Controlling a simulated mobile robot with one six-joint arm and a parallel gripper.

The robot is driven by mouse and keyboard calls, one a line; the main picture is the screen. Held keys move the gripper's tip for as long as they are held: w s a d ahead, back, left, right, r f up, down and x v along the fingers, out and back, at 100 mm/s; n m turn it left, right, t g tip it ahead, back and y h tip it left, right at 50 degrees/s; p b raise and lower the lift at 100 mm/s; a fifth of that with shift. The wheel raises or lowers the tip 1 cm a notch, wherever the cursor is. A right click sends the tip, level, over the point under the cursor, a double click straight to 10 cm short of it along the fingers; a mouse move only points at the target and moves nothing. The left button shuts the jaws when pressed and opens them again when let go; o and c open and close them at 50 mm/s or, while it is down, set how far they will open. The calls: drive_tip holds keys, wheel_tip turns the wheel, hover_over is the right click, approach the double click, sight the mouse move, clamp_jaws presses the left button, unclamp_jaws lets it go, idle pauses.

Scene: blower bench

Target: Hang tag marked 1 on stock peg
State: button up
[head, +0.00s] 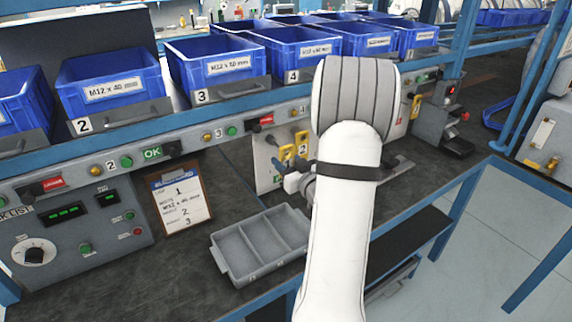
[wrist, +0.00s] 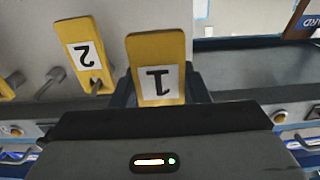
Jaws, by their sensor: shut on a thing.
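The tag marked 1 (wrist: 158,75) is a yellow plate with a white label, upside down in the wrist view. My gripper (wrist: 160,100) is shut on it, with dark fingers on both sides. Left of it, a yellow tag marked 2 (wrist: 84,55) hangs on a grey peg of the pale board. Farther left a bare grey peg (wrist: 50,82) sticks out, and another yellow tag (wrist: 7,88) is cut by the edge. In the head view yellow tags (head: 287,155) show beside my arm, which hides much of the board. I cannot tell which peg is the stock peg.
A grey divided tray (head: 235,255) stands empty on the dark bench. A clipboard list (head: 181,203) leans left of the board. Blue bins (head: 215,65) line the shelf above. A control panel (head: 75,235) stands at the left. The bench between list and board is clear.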

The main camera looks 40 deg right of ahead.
drive_tip(key=shift+w+d+f+p, duration=0.1)
drive_tip(key=shift+w+p, duration=0.5)
drive_tip(key=shift+w, duration=1.45)
drive_tip(key=shift+w+f+b, duration=0.3)
drive_tip(key=shift+w+b, duration=0.15)
drive_tip(key=shift+b, duration=0.1)
drive_tip(key=shift+w+b, duration=0.3)
drive_tip(key=shift+b, duration=0.05)
drive_tip(key=o, duration=1)
drive_tip(key=shift+o, duration=0.2)
